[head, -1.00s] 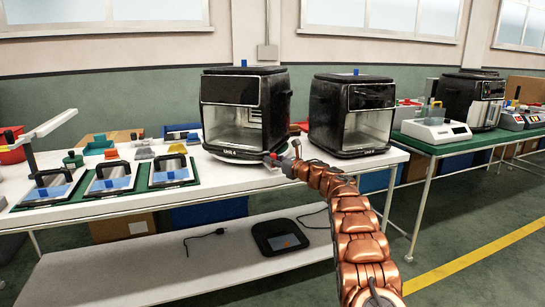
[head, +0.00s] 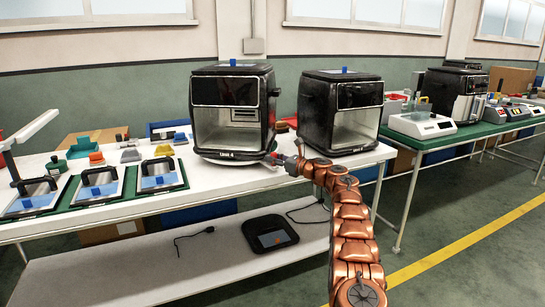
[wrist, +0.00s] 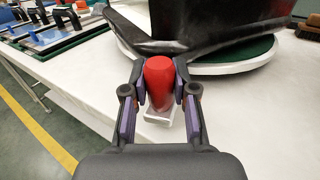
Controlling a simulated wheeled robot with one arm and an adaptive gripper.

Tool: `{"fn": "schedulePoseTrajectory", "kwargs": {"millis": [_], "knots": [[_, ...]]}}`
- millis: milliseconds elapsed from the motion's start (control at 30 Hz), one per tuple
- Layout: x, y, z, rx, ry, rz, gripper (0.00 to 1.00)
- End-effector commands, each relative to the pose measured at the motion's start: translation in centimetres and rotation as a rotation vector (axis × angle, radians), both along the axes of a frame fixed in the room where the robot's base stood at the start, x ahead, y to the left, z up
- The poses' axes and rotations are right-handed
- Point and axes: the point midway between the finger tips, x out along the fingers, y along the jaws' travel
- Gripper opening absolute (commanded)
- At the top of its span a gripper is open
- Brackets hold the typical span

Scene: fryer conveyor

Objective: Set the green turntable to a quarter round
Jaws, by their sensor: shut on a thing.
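The turntable is under the black fryer marked Unit 4 (head: 232,105). Its pale rim (head: 222,161) shows below the fryer in the head view. In the wrist view, its white rim (wrist: 225,69) and part of its green top (wrist: 268,48) show at the right, beside the fryer's black base (wrist: 195,30). A red handle (wrist: 159,80) with a pale end sticks out at the turntable's edge. My gripper (wrist: 160,88) is shut around this handle, one finger on each side. In the head view my gripper (head: 277,160) is at the turntable's front right; its fingers are too small to make out.
A second black fryer (head: 340,112) stands close on the right of the white table. Several framed panels with black handles (head: 100,186) lie on the left. A brown brush (wrist: 308,27) lies behind the turntable. The table front (wrist: 230,125) is clear.

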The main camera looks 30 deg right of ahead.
Motion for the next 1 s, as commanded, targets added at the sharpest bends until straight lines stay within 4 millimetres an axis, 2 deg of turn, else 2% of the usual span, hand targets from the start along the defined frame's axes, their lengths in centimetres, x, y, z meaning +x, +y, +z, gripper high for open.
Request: {"fn": "schedulePoseTrajectory", "kwargs": {"millis": [933, 967, 1000], "knots": [[-0.11, -0.56, 0.18, -0.001, -0.003, 0.007, 0.00], [-0.11, -0.56, 0.17, 0.000, -0.002, 0.007, 0.30], [-0.10, -0.54, 0.17, -0.001, -0.003, 0.007, 0.34]]}}
